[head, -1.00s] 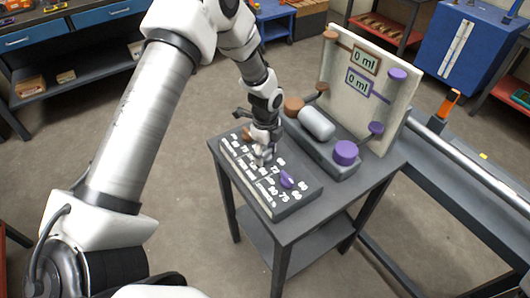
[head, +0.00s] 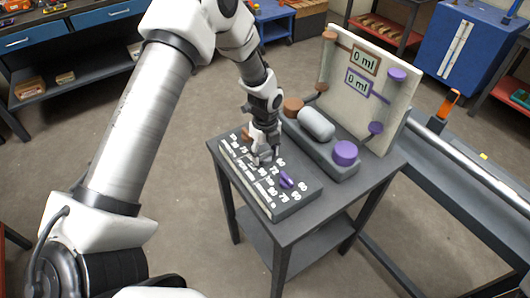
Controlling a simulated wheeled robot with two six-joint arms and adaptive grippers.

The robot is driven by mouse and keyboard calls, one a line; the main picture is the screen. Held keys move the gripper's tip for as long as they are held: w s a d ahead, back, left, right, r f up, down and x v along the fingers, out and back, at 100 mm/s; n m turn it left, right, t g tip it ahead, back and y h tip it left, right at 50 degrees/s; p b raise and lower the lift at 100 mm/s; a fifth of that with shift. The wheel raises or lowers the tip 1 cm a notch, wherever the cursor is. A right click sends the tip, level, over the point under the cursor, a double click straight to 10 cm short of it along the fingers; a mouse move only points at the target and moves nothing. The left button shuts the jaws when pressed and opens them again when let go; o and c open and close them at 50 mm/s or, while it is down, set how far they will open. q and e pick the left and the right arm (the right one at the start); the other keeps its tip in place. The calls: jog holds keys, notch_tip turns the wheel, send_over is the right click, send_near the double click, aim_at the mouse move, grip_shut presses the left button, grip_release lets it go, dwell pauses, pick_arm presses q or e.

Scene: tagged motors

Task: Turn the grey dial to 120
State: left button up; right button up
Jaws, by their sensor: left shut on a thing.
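A dark grey dial panel (head: 300,205) with white numbers lies on the small grey table. My left gripper (head: 262,160) points down at the middle of the panel, where the grey dial would be; the gripper hides the dial and its setting. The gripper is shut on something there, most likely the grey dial. A purple dial (head: 286,180) shows to the right of the gripper. A brown dial (head: 247,134) shows partly behind it. My right gripper is not in view.
Behind the panel stands a unit with a grey cylinder (head: 316,124), a brown knob (head: 293,107) and a purple knob (head: 345,152). Its upright board (head: 345,105) has two displays reading 0 ml. A grey bench with a pipe is at the right.

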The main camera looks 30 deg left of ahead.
aim_at(266, 153)
pick_arm(q)
jog(key=shift+s+f, duration=0.1)
jog(key=shift+s, duration=0.05)
jog(key=o, duration=1.2)
jog(key=shift+d, duration=0.1)
jog(key=shift+c, duration=0.2)
notch_tip(266, 153, up, 12)
